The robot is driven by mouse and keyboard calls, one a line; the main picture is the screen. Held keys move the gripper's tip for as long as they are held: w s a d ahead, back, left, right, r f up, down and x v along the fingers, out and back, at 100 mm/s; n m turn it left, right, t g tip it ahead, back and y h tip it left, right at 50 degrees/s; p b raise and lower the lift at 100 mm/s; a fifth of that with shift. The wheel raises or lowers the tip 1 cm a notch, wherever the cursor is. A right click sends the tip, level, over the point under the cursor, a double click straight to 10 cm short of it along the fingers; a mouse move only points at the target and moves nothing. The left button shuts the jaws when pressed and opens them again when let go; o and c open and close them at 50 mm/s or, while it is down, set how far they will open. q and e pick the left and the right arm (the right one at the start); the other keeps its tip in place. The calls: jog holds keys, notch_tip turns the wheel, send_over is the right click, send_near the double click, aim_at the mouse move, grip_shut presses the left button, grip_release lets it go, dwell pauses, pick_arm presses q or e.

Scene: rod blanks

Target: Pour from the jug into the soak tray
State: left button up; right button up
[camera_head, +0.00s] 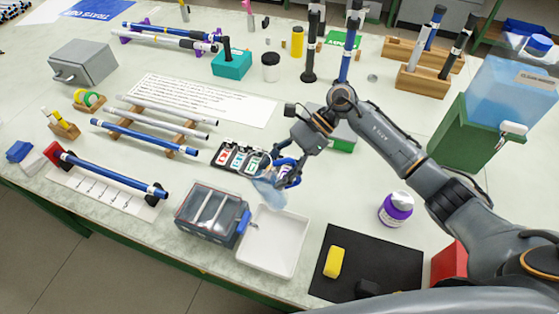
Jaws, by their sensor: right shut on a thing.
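The white soak tray (297,245) lies near the front edge of the table, and its inside looks empty and plain white. My right gripper (284,172) reaches in from the right and is shut on the jug (268,194). The jug is clear and bluish, with blue at its handle end. It is above the back of the tray and seems tilted. The gripper hides part of it, and I cannot tell its liquid level or see a stream. My left gripper is not in view.
A clear-lidded box (207,216) stands directly left of the tray. A dark mat (395,263) with a yellow block (333,262) lies to the right. A purple-labelled bottle (396,209) stands behind the mat. A rack of blue and grey rods (150,139) is at the left.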

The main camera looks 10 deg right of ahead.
jog(key=shift+a+r+h+p, duration=0.3)
jog(key=shift+a+r+p, duration=0.1)
jog(key=shift+p, duration=0.35)
jog(key=shift+w+a+f+h, duration=0.1)
jog(key=shift+a+f+h, duration=0.05)
jog(key=shift+a+h, duration=0.45)
jog(key=shift+w+a+f+h, duration=0.1)
jog(key=shift+a+f+h, duration=0.05)
jog(key=shift+a+h, duration=0.4)
jog(key=shift+d+r+m+h, duration=0.1)
jog(key=shift+r+m+h, duration=0.1)
jog(key=shift+m+h, duration=0.15)
